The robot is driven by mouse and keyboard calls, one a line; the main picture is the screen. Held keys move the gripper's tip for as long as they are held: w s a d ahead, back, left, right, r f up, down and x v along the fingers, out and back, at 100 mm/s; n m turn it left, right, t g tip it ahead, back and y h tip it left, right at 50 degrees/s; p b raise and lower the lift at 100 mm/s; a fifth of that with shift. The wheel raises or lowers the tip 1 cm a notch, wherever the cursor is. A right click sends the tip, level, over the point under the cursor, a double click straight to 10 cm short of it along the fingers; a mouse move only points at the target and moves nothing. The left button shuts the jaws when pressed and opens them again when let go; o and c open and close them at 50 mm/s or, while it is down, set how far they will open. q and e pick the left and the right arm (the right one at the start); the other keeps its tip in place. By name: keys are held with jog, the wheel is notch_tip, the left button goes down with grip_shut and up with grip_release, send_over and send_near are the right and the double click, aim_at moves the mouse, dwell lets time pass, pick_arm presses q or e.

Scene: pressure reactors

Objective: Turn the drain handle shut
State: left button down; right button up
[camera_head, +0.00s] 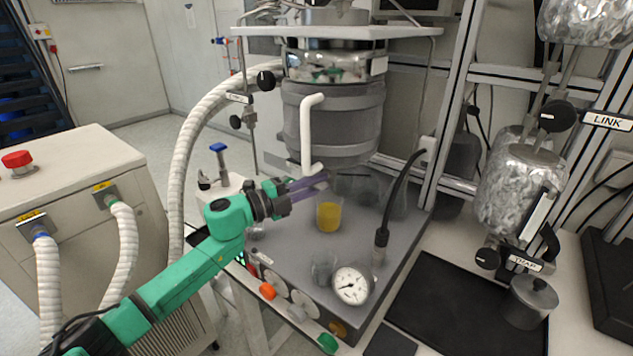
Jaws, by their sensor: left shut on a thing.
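My left gripper (308,184) reaches in from the left, below the reactor vessel. Its fingers are shut at the white drain handle (313,168), at the lower end of the white bent pipe; the exact contact is too small to make out. The pipe (307,130) stands upright in front of the grey jacketed reactor vessel (358,120). A beaker with yellow liquid (329,216) stands on the grey bench top just below and right of the fingertips. My right gripper is not in view.
A black cable probe (381,238) stands right of the yellow beaker. Foil-wrapped vessels (520,190) hang at the right above a black mat (455,310).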

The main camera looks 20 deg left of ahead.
pick_arm(q)
jog(key=shift+f+m, duration=0.1)
jog(key=shift+m, duration=0.5)
jog(key=shift+f+g+y, duration=0.1)
jog(key=shift+g+y, duration=0.2)
jog(key=c, duration=0.9)
grip_release()
jog(key=shift+o, duration=0.2)
jog(key=b+v, duration=0.6)
jog(key=v, duration=0.8)
jog(key=shift+s+a, duration=0.2)
